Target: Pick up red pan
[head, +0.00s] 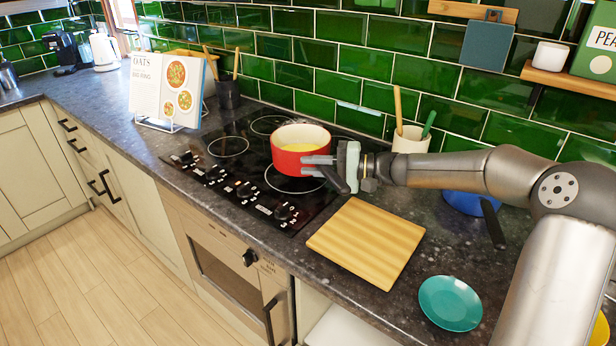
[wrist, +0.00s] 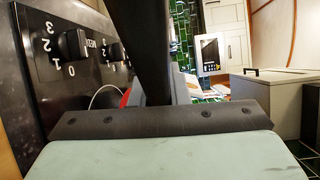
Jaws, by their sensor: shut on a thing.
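The red pan (head: 301,160) has a cream inside with something yellow in it. It is upright over the black hob (head: 245,200), beside a front cooking ring. I cannot tell whether its base touches the glass. Its dark handle points right and toward the front. My gripper (head: 318,166) reaches in from the right and is shut on the handle, close to the pan's wall. In the wrist view the dark handle (wrist: 152,50) runs up between the fingers, and a small bit of red shows beside it. Most of the pan is hidden there.
A wooden board (head: 366,244) lies right of the hob, with a teal plate (head: 450,303) beyond it. A blue pan (head: 465,201) sits beneath my arm. A cream utensil pot (head: 410,140) stands by the green tiled wall. A cookbook (head: 165,88) stands left behind the hob.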

